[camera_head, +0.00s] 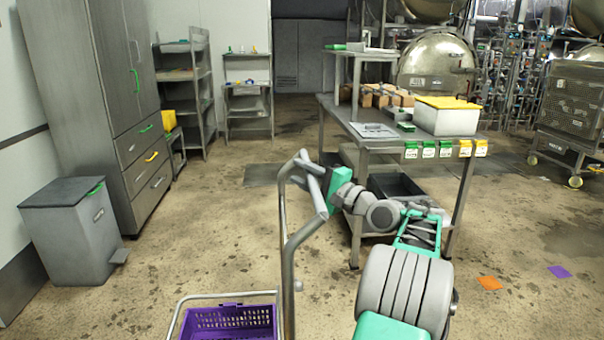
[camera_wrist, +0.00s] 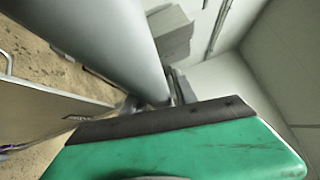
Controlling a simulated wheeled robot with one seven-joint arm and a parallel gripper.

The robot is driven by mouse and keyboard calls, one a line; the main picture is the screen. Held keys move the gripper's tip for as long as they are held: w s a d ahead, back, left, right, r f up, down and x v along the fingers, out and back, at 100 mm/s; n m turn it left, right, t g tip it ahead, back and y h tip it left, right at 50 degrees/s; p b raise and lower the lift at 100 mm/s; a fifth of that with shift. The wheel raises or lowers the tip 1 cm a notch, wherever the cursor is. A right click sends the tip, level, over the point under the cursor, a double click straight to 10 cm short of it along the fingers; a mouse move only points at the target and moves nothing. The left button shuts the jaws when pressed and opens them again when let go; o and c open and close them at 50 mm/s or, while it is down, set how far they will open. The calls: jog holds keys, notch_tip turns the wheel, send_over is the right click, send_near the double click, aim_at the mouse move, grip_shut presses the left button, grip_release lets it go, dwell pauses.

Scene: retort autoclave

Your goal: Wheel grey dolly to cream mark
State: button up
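The grey dolly shows its tall metal tube handle (camera_head: 291,248) in the head view, with its low frame (camera_head: 180,312) cut off at the bottom edge. A purple crate (camera_head: 232,318) sits within the low frame. My gripper (camera_head: 314,178), with a green body, is at the top of the handle. In the wrist view a thick grey tube (camera_wrist: 115,35) passes close beyond the green gripper body. The fingertips are hidden there, so I cannot tell if they are closed on the tube. I see no cream mark; the dolly's wheels are out of view.
A metal workbench (camera_head: 350,128) stands just right of the handle. A grey bin (camera_head: 75,235) and tall cabinet (camera_head: 95,90) line the left. An orange mark (camera_head: 490,283) and a purple mark (camera_head: 559,272) lie on the right floor. Floor between cabinet and handle is clear.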

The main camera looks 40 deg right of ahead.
grip_shut()
jog(key=shift+d, duration=0.1)
dwell(1.0)
